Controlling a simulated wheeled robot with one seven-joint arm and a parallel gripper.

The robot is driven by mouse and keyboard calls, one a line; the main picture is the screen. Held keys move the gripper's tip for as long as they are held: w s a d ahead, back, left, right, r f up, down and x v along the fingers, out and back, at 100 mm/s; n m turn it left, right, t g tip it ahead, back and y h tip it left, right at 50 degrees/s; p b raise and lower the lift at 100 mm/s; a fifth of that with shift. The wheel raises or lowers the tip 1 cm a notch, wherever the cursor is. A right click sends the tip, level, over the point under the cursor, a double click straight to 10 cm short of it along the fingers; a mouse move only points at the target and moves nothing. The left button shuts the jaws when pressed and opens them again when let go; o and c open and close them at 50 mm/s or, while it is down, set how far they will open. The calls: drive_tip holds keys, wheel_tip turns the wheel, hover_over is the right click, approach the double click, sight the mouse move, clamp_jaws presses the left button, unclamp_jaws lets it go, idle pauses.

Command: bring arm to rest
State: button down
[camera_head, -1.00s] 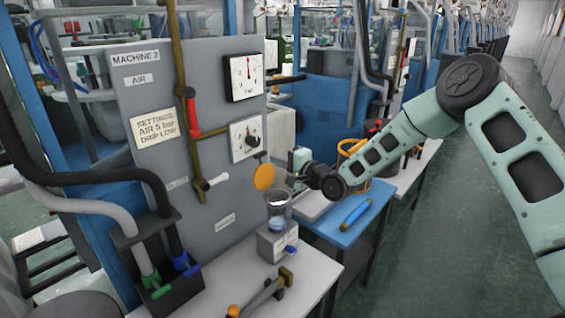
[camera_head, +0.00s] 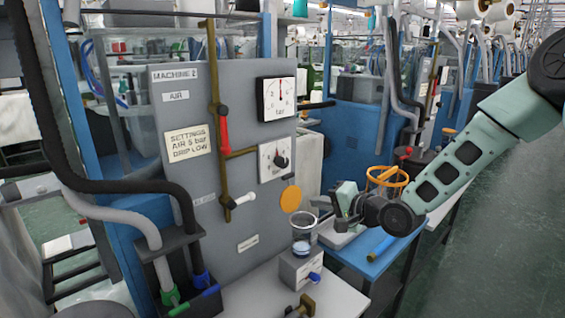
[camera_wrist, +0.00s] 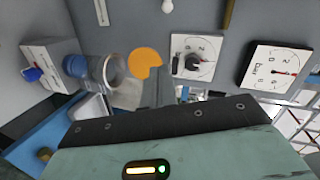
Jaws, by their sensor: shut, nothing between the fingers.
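My gripper (camera_head: 328,207) is shut and empty at the end of my pale green arm. In the head view it is just right of the orange disc (camera_head: 291,199) on the grey machine panel (camera_head: 215,235), and above and to the right of the clear cup (camera_head: 304,222). In the wrist view the fingers (camera_wrist: 160,88) are together in front of the panel. The cup (camera_wrist: 110,68) lies left of them and the orange disc (camera_wrist: 146,62) just above. The fingertips are small in the head view. I cannot tell whether they touch anything.
The cup stands on a grey box with a blue lever (camera_head: 315,277). Two gauges (camera_head: 276,98) are on the panel. The aisle floor (camera_head: 480,250) on the right is clear.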

drive_tip(key=s+a+n+g+h, duration=0.3)
drive_tip(key=s+n, duration=0.1)
drive_tip(key=s, duration=0.4)
drive_tip(key=s+a+n+g+h, duration=0.25)
drive_tip(key=s+n, duration=0.25)
drive_tip(key=s, duration=0.4)
drive_tip(key=s+d+r+n+g+h, duration=0.1)
drive_tip(key=s+d+n+g, duration=0.1)
drive_tip(key=s, duration=0.8)
drive_tip(key=s+d+r+n+g+h, duration=0.2)
drive_tip(key=s+n+g, duration=0.2)
drive_tip(key=s, duration=0.7)
drive_tip(key=shift+s+r, duration=0.15)
drive_tip(key=shift+r, duration=0.15)
drive_tip(key=shift+h, duration=0.25)
